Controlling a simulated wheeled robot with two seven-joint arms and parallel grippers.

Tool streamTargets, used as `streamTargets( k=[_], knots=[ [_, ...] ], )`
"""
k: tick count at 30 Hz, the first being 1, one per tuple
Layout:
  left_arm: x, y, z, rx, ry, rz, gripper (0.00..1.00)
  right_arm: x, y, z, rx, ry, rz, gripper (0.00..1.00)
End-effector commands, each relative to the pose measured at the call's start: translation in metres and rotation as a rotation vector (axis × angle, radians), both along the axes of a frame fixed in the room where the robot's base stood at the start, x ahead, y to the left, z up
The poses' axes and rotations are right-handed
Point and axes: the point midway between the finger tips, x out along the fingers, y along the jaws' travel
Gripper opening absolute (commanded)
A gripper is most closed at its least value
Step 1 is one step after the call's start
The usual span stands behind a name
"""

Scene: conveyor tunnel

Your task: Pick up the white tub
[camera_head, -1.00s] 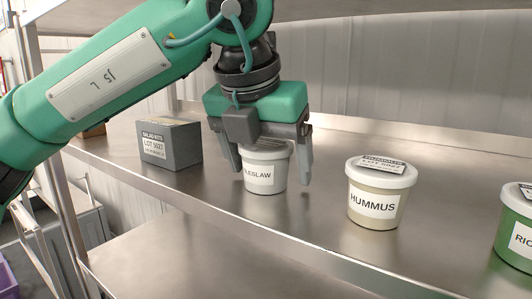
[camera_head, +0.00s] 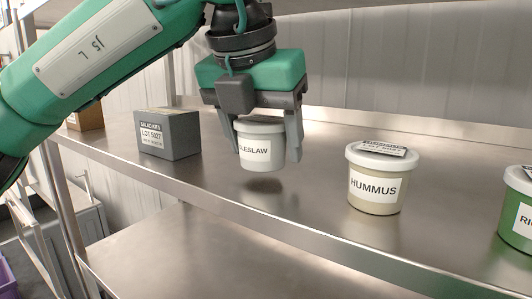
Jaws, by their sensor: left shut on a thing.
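The white tub (camera_head: 263,158), with a label reading partly "LESLAW", hangs a little above the metal shelf with a dark shadow under it. My left gripper (camera_head: 266,150) comes down from above and is shut on the tub, one finger on each side. The left finger covers the start of the label, and the gripper hides part of the lid. The tub looks upright. My right gripper is not in view.
A hummus tub (camera_head: 376,180) stands to the right, with a green tub (camera_head: 518,212) at the right edge. A grey box (camera_head: 168,135) stands to the left and a brown box (camera_head: 86,117) behind it. The metal shelf (camera_head: 310,215) has a raised front edge.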

Motion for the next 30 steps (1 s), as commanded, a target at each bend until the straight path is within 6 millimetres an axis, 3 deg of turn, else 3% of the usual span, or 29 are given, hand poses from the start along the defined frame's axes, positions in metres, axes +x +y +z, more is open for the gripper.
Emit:
streamTargets(
  k=[9,18,24,30],
  knots=[
    [-0.070,0.033,-0.006,-0.001,-0.007,-0.001,0.38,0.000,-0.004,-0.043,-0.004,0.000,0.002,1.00],
    [-0.131,0.060,-0.004,0.000,-0.005,0.000,0.38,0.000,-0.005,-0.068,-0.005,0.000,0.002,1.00],
    [-0.150,0.069,-0.002,0.000,-0.003,-0.001,0.38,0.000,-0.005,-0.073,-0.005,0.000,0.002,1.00],
    [-0.155,0.072,-0.001,0.001,-0.001,-0.001,0.38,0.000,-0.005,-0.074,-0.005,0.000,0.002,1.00]
  ],
)
